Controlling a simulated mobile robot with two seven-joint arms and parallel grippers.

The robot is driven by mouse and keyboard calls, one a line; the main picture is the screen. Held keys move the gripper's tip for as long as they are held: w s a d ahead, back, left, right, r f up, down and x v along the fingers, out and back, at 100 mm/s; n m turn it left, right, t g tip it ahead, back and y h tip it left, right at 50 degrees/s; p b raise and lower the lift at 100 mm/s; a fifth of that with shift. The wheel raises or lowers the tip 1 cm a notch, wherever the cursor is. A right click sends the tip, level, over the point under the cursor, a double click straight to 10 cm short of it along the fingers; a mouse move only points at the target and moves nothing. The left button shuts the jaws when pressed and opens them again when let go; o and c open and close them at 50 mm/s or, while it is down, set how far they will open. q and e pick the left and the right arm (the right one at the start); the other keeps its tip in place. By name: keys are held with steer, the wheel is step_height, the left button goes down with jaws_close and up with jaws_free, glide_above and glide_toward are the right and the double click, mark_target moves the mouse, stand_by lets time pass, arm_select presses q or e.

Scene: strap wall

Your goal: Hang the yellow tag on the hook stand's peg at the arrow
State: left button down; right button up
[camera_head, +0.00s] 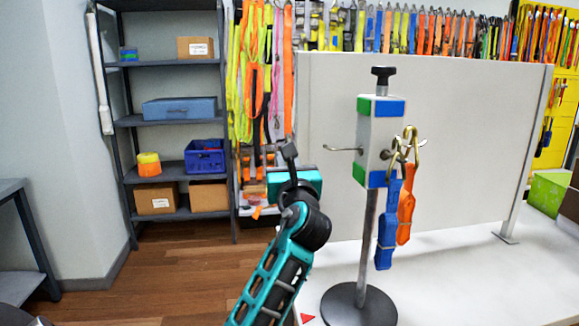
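The hook stand (365,215) stands upright on the white table, with a round black base and a white block with green and blue patches. A bare metal peg (342,149) sticks out of its left side. A blue strap tag (386,228) and an orange strap tag (405,212) hang by brass hooks on its right side. A red arrow (307,318) lies left of the base. My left gripper (289,152) is left of the bare peg, apart from it in the picture; its fingers are dark and small, so their opening is unclear. I cannot make out the yellow tag. My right gripper is out of view.
A white panel (450,150) stands behind the stand on the white table (455,285). The table right of the stand is clear. Dark shelves (170,121) with boxes stand at the back left. Many coloured straps (258,75) hang behind.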

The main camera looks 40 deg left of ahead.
arm_select(q)
steer(key=w+d+f+b, duration=0.1)
steer(key=w+d+f, duration=0.1)
steer(key=w+d, duration=0.4)
steer(key=shift+w+d, duration=0.15)
steer(key=shift+w, duration=0.6)
stand_by(0.6)
stand_by(0.6)
steer(key=c, duration=1.1)
jaws_free()
steer(key=shift+o, duration=0.2)
